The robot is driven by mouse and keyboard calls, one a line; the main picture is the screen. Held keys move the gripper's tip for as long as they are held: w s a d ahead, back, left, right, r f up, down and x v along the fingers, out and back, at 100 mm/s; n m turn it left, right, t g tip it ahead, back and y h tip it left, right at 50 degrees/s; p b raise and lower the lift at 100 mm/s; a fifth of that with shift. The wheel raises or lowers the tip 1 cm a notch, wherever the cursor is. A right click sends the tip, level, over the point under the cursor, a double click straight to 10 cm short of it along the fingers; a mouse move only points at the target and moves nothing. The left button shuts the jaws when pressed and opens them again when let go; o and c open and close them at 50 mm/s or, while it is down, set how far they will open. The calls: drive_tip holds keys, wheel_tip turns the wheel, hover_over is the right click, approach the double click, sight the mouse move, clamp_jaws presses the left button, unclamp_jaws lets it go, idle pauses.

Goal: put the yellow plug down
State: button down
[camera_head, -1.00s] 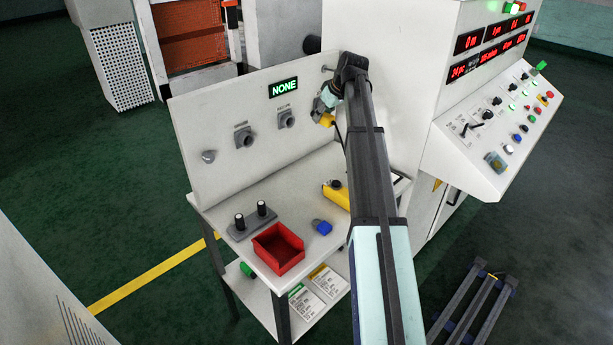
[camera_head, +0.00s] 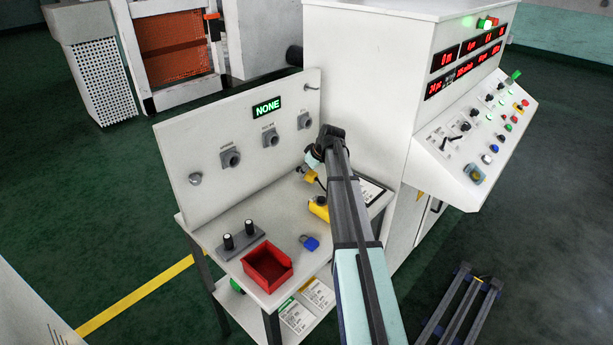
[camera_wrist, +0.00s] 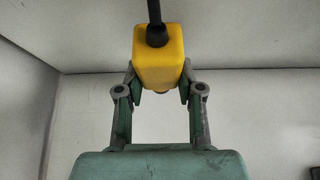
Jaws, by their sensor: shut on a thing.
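In the head view the plug (camera_head: 310,177) shows small below my wrist, in front of the right part of the upright panel and above the bench top (camera_head: 282,222). A gap to the bench cannot be judged exactly. The cable runs down toward a yellow device (camera_head: 319,208) on the bench, partly hidden by my arm.
The panel (camera_head: 215,125) carries several grey sockets, one at the right (camera_head: 305,121), and a NONE display (camera_head: 267,107). A red bin (camera_head: 268,268), a blue padlock (camera_head: 310,242) and a two-post grey block (camera_head: 240,245) stand on the bench. Clear bench lies behind the padlock.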

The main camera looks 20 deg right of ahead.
sight(306, 177)
drive_tip(key=shift+f, duration=1.3)
drive_tip(key=shift+f, duration=0.2)
drive_tip(key=c, duration=0.7)
unclamp_jaws()
drive_tip(key=shift+r+p, duration=0.2)
drive_tip(key=shift+p, duration=0.1)
drive_tip(key=b+v, duration=0.3)
drive_tip(key=v, duration=0.9)
